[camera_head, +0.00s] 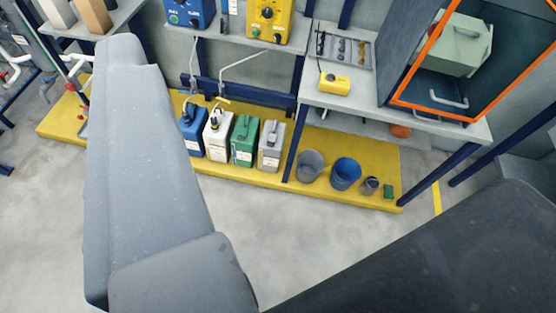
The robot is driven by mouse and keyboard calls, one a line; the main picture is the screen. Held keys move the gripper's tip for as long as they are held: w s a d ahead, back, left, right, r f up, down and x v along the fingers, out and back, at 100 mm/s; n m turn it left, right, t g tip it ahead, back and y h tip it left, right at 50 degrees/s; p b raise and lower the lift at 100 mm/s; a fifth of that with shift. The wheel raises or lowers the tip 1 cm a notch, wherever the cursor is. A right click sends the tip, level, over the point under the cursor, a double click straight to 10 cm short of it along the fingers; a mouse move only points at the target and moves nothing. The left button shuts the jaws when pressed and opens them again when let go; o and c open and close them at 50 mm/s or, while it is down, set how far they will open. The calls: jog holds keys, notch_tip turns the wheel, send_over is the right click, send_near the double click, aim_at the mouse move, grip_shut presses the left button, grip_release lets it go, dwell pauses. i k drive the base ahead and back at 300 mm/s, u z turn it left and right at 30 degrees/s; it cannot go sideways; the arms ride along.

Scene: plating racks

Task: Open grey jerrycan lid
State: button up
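The grey jerrycan (269,158) stands upright on the yellow platform, last on the right in a row of jerrycans. Its top and handle face up, with a white label on its front. The lid is too small to tell whether it is open or shut. A green jerrycan (243,153) stands close on its left, then a white one (217,146) and a blue one (191,143). Large grey and dark parts of my arm fill the left and lower right. My gripper's fingertips do not show, and nothing of mine touches the grey jerrycan.
A dark blue post rises just right of the grey jerrycan. Beyond it stand a grey bucket (310,166), a blue bucket (345,173) and a small pot (369,186). A shelf with blue and yellow pump units overhangs behind. Bare grey floor (300,230) lies in front.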

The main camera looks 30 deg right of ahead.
aim_at(272, 137)
jog(key=z, duration=0.85)
jog(key=i, duration=0.45)
jog(key=u, duration=0.6)
jog(key=k, duration=0.7)
jog(key=z, duration=0.35)
jog(key=i, duration=1)
